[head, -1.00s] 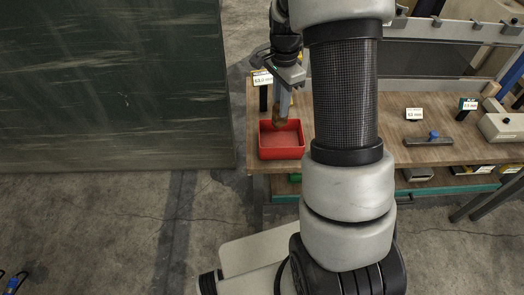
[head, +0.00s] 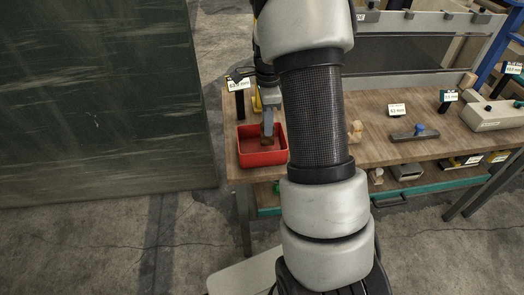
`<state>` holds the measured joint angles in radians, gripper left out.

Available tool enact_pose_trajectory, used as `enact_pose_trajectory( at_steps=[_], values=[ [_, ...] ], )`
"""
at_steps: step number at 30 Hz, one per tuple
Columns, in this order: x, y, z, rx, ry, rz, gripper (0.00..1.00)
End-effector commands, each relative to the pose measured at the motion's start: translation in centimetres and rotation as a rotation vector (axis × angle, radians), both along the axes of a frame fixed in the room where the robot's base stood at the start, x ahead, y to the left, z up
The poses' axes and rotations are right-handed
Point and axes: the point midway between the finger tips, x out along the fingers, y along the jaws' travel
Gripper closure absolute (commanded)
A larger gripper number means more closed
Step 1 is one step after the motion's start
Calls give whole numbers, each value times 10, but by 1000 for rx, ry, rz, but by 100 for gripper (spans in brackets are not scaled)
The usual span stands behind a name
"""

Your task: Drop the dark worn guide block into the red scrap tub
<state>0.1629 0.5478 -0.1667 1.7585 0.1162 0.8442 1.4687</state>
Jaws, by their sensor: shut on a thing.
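The red scrap tub (head: 262,158) stands at the left end of the wooden bench, near its front edge. My gripper (head: 267,136) points down over the tub, with its fingers low at the tub's opening. It is shut on the dark worn guide block (head: 266,141), a small brownish piece at the fingertips. I cannot tell whether the block touches the tub floor. My arm hides part of the gripper and the bench to the right of the tub.
The wooden bench (head: 380,153) carries a dark bar with a blue knob (head: 415,134), a small tan piece (head: 355,130), label stands (head: 397,110) and a grey box (head: 495,115). A large dark green panel (head: 100,100) stands left of the bench.

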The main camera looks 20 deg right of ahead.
Motion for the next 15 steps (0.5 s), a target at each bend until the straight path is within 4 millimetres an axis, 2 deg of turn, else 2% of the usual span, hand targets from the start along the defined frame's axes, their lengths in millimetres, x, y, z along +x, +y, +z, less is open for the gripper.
enact_pose_trajectory(
  at_steps=[8,9,12,15],
  values=[
    [0,0,-2,0,0,1,100],
    [0,0,-2,0,0,1,77],
    [0,0,-2,0,0,1,60],
    [0,0,-2,0,0,1,60]
  ],
)
